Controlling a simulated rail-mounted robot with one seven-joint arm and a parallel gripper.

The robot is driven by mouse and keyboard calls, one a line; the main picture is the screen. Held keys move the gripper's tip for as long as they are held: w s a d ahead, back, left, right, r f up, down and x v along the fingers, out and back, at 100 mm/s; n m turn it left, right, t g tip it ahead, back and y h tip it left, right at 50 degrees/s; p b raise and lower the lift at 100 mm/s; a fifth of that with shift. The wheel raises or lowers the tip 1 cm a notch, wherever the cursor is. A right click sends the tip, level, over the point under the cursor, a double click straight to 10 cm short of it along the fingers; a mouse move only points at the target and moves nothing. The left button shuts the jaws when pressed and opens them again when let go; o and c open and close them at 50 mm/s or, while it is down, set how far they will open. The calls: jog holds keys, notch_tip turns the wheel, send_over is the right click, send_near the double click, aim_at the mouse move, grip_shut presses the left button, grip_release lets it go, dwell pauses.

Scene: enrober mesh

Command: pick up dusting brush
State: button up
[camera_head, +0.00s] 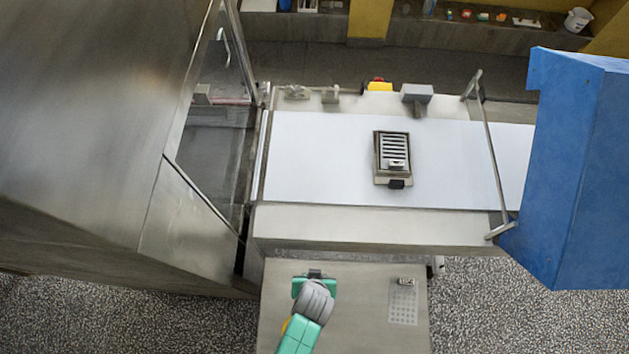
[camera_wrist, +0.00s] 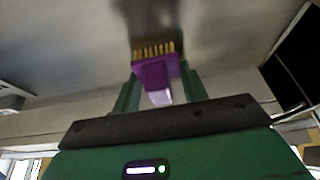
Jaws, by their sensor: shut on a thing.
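The dusting brush (camera_wrist: 153,72) shows in the wrist view, with a purple body, a paler purple handle and a row of yellow bristles pointing away from me. My gripper (camera_wrist: 159,80) is shut on it, with a green finger on each side of the purple part. Bristles face a grey metal surface with a dark shadow on it; I cannot tell whether they touch it. In the head view my arm's end (camera_head: 314,285) is over a steel table (camera_head: 350,325), and the brush is hidden there.
A small metal item (camera_head: 406,281) and a dotted plate (camera_head: 403,305) lie on the table's right side. Behind is a white conveyor belt (camera_head: 315,160) with a slatted metal unit (camera_head: 393,155). A steel machine (camera_head: 90,120) stands left, a blue housing (camera_head: 575,170) right.

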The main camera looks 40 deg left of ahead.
jog(key=shift+r, duration=0.15)
jog(key=shift+r, duration=0.3)
jog(key=v, duration=0.2)
jog(key=shift+s+r, duration=0.1)
jog(key=shift+r, duration=0.25)
jog(key=s+d, duration=0.1)
jog(key=s, duration=0.4)
jog(key=s+d+r+b, duration=0.1)
jog(key=s, duration=0.3)
jog(key=s+d, duration=0.2)
jog(key=s, duration=0.3)
jog(key=shift+s+r+b, duration=0.25)
jog(key=shift+s+b, duration=0.05)
jog(key=shift+b, duration=0.1)
jog(key=w+d+r+m+h+p, duration=0.1)
jog(key=w+r+m, duration=0.1)
jog(key=w+r, duration=0.5)
jog(key=w+d+r+m+p, duration=0.2)
jog(key=w+r, duration=0.4)
jog(key=w, duration=0.7)
jog(key=w+d+r+m+h+p, duration=0.1)
jog(key=w+d+r+m+p, duration=0.1)
jog(key=w+r, duration=0.5)
jog(key=shift+w+r+m+t+h, duration=0.15)
jog(key=shift+w+r+m+t, duration=0.1)
jog(key=shift+w, duration=0.5)
jog(key=shift+w+r+m+t+h, duration=0.15)
jog(key=shift+w+m, duration=0.1)
jog(key=shift+w, duration=0.5)
